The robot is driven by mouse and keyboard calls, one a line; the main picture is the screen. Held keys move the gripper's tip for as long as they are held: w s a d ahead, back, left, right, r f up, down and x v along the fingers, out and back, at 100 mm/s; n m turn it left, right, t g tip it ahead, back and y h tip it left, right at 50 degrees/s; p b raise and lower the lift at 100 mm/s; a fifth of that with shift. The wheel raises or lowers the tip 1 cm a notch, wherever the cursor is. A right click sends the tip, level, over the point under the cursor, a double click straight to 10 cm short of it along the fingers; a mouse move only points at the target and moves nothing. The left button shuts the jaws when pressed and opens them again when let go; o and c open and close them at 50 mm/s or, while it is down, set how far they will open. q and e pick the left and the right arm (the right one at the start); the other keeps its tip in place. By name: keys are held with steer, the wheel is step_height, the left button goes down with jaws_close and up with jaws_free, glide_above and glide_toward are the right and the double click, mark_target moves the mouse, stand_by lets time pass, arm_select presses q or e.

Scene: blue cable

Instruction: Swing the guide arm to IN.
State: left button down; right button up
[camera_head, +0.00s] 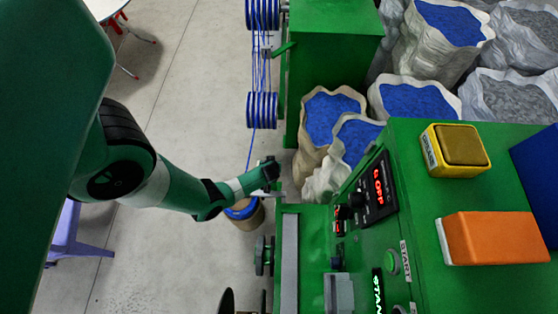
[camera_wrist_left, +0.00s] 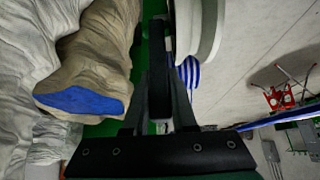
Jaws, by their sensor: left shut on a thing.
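My left gripper (camera_head: 270,172) reaches in from the left to the near end of the green machine frame, below the striped cable spools. In the left wrist view its dark fingers (camera_wrist_left: 160,78) are close together, shut on a dark, narrow part that looks like the guide arm (camera_wrist_left: 168,36). The fingers hide most of that part, and I cannot read an IN mark. The blue cable (camera_head: 252,150) runs from the lower spool (camera_head: 262,110) down to beside the gripper. My right gripper is not in view.
Sacks of blue granules (camera_head: 328,115) stand right of the gripper. The green control panel (camera_head: 420,230), with a red-lit display (camera_head: 380,187), fills the lower right. The floor at left is mostly open.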

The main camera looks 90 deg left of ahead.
arm_select(q)
steer(key=shift+d, duration=0.1)
steer(key=c, duration=0.7)
jaws_free()
steer(key=shift+d, duration=0.15)
steer(key=p+v, duration=0.9)
steer(key=v, duration=0.2)
steer(key=shift+s+d+r, duration=0.15)
steer(key=shift+r, duration=0.1)
